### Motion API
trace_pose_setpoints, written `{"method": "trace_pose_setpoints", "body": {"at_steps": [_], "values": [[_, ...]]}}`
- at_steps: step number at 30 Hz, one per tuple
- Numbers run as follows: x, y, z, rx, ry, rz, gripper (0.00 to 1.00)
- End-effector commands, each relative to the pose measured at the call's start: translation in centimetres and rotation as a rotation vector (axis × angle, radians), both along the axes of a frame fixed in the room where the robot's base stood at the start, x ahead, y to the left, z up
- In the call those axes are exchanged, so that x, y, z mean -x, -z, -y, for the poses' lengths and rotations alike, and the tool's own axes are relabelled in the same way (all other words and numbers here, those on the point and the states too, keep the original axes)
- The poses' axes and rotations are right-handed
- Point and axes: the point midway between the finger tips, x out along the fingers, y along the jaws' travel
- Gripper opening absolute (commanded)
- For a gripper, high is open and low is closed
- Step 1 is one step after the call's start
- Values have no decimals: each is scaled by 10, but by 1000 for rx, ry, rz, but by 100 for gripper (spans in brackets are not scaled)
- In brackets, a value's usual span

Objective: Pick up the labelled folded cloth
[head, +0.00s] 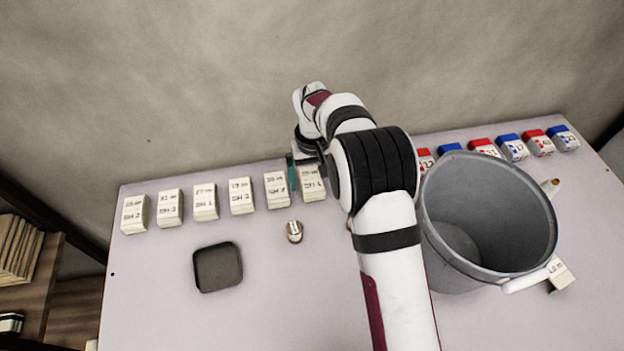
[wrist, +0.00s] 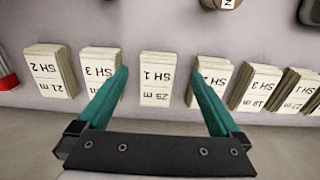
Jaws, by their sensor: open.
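Several cream folded cloths with printed labels stand in a row along the back of the table, such as one at the left end (head: 134,214) in the head view. My gripper (head: 292,174) is at the right end of this row, its teal finger beside a cloth (head: 277,190). In the wrist view my gripper (wrist: 158,76) is open and empty. A cloth labelled SH 1, 25 m (wrist: 157,84) shows between its fingers. The left fingertip overlaps the SH 3 cloth (wrist: 97,62), and the right one overlaps another cloth (wrist: 212,70). Contact cannot be told.
A large grey bucket (head: 440,190) stands at the right, with red and blue labelled packs (head: 513,147) behind it. A small metal cylinder (head: 294,232) and a dark shallow tray (head: 200,268) lie in front of the row. The front left of the table is clear.

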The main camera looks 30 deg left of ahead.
Motion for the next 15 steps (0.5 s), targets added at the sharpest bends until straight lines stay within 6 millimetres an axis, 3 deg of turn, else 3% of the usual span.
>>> {"method": "trace_pose_setpoints", "body": {"at_steps": [7,15], "values": [[-3,46,1,1,0,-2,100],[-3,50,1,-1,1,-1,98]]}}
